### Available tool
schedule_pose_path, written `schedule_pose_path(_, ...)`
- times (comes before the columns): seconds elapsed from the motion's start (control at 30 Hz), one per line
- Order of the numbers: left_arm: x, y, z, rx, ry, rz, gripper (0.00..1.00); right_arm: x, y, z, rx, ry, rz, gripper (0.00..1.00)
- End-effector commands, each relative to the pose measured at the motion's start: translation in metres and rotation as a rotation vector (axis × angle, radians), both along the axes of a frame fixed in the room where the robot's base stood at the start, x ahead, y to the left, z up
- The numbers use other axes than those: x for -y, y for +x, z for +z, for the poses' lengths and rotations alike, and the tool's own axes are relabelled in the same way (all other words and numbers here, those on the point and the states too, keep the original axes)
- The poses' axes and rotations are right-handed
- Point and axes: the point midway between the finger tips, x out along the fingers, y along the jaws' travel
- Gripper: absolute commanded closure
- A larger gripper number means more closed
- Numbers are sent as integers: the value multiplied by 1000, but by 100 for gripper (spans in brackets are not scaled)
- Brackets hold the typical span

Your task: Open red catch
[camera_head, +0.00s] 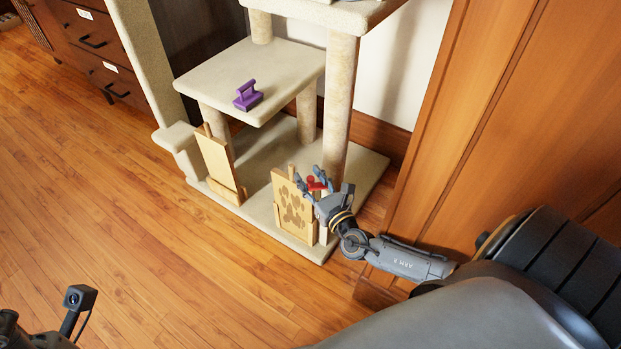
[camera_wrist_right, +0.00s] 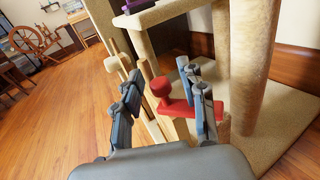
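The red catch (camera_head: 317,185) sits at the top of a small wooden post beside a wooden panel with paw-shaped marks (camera_head: 292,205), low on the cat tree. In the right wrist view the catch (camera_wrist_right: 160,87) shows a round knob and a flat bar reaching right, partly hidden behind one finger. My right gripper (camera_head: 311,180) is at the catch. Its fingers are apart, with the knob showing between them in the wrist view (camera_wrist_right: 163,97). I cannot tell whether a finger touches the bar. My left gripper's fingers are out of view.
The cat tree's carpeted base (camera_head: 265,150) and posts (camera_head: 340,105) stand close behind the gripper. A second wooden panel (camera_head: 216,165) is to the left. A purple handled object (camera_head: 248,95) lies on the middle shelf (camera_head: 280,65). A wooden door (camera_head: 500,120) rises at right. The floor at left is clear.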

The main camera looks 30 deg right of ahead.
Motion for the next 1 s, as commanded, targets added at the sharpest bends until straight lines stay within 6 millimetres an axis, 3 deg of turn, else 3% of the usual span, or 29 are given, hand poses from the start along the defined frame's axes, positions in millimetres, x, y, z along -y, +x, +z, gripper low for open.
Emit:
schedule_pose_path(0.03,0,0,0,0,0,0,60,0,0,0,0,0,0,69)
schedule_pose_path(0.2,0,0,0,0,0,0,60,0,0,0,0,0,0,100)
schedule_pose_path(0.57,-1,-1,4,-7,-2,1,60,0,1,1,0,2,-39,100)
schedule_pose_path(1.0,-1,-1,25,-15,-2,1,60,8,13,1,-2,5,-335,100)
